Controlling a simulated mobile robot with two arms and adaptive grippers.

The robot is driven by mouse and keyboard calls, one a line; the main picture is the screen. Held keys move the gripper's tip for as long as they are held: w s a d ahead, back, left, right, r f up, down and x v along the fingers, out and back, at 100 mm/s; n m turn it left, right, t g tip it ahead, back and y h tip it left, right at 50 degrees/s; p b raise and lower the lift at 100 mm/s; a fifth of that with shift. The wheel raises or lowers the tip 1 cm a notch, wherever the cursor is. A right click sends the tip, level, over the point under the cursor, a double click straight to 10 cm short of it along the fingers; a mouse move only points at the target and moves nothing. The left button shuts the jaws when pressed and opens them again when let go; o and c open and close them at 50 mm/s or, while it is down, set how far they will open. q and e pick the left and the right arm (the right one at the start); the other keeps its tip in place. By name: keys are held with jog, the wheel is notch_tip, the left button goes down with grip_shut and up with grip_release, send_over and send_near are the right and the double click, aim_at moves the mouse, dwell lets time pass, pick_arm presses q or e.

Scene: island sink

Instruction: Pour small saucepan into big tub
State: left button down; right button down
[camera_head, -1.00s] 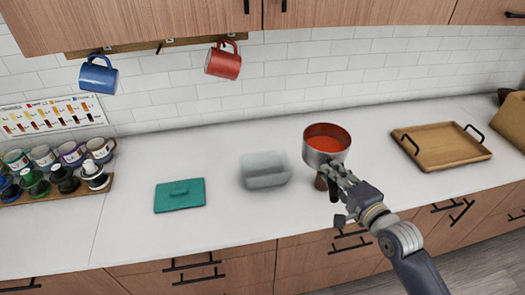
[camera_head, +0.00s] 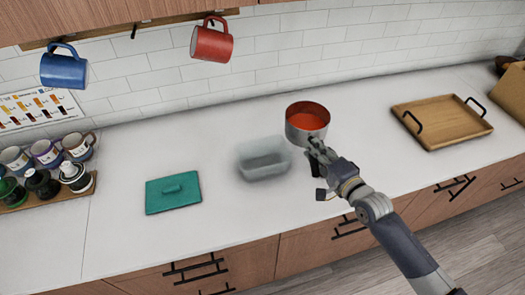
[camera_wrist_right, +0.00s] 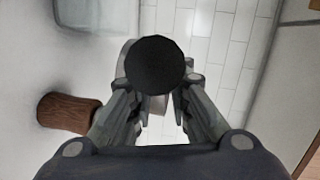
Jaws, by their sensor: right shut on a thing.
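A small steel saucepan (camera_head: 306,131) with red-orange contents is held above the counter, just right of and behind the big tub in the head view. It looks about level. The big tub (camera_head: 262,168) is clear, open-topped and stands on the counter; a corner shows at the upper left of the right wrist view (camera_wrist_right: 95,18). My right gripper (camera_head: 316,150) is shut on the saucepan's black handle, whose round end (camera_wrist_right: 155,66) faces the right wrist camera between the fingers. My left gripper is not in view.
A teal lid (camera_head: 172,193) lies left of the tub. A wooden tray (camera_head: 440,122) with black handles is at the right. A brown wooden piece (camera_wrist_right: 68,112) shows on the counter in the right wrist view. Red (camera_head: 212,42) and blue (camera_head: 63,69) mugs hang above. Jars stand far left.

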jog(key=shift+r, duration=0.25)
jog(key=shift+s+a+n+p, duration=0.2)
jog(key=shift+a+n+p, duration=0.1)
jog(key=shift+s+a, duration=0.1)
jog(key=shift+a, duration=0.1)
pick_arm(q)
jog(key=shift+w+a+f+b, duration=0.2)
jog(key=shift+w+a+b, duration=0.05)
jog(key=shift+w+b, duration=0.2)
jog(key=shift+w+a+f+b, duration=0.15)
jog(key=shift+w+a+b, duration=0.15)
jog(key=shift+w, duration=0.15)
pick_arm(e)
jog(key=a+n, duration=0.1)
jog(key=s+a+n+h, duration=0.1)
jog(key=a+n, duration=0.1)
jog(key=s+a+f+n+t, duration=0.1)
jog(key=n, duration=0.1)
jog(key=shift+s+a, duration=0.2)
jog(key=shift+s, duration=0.05)
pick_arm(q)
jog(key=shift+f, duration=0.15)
pick_arm(e)
jog(key=shift+f, duration=0.1)
